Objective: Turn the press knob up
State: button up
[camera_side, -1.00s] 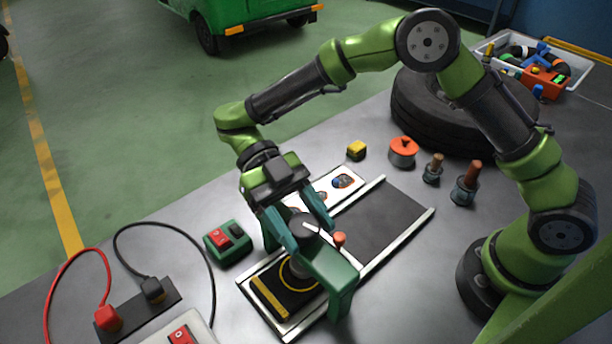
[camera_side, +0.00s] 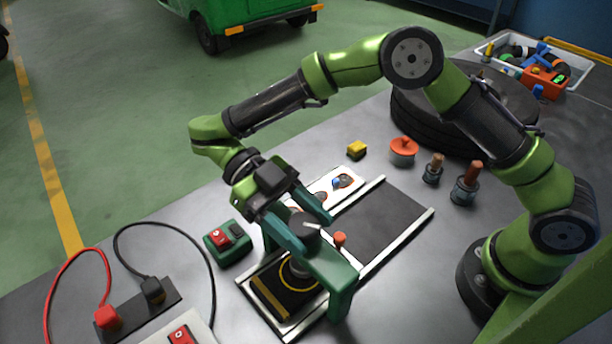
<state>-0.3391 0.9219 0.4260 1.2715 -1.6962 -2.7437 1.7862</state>
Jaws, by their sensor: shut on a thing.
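The press (camera_side: 343,284) is a green frame standing over the near end of a track, with a small orange-red ball (camera_side: 340,239) at its side. Its grey knob (camera_side: 306,227) is on top, with a pale pointer line, partly hidden by the fingers. My gripper (camera_side: 312,232) comes down from the upper left, tilted, with its teal fingers shut on the knob from both sides. Under the press is a dark plate (camera_side: 284,292) with a yellow bar and a yellow ring.
A green box with a red switch (camera_side: 228,242) stands left of the press. A socket strip (camera_side: 138,308) with red and black cables lies at front left.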

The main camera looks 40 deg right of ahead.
aim_at(304, 223)
jog(key=o, duration=1)
jog(key=shift+r, duration=0.1)
jog(key=shift+r, duration=1.65)
jog(key=s+d, duration=0.3)
jog(key=s+d+r, duration=0.1)
jog(key=s+d, duration=0.7)
jog(key=shift+s+d+r, duration=0.15)
jog(key=shift+s+r, duration=0.1)
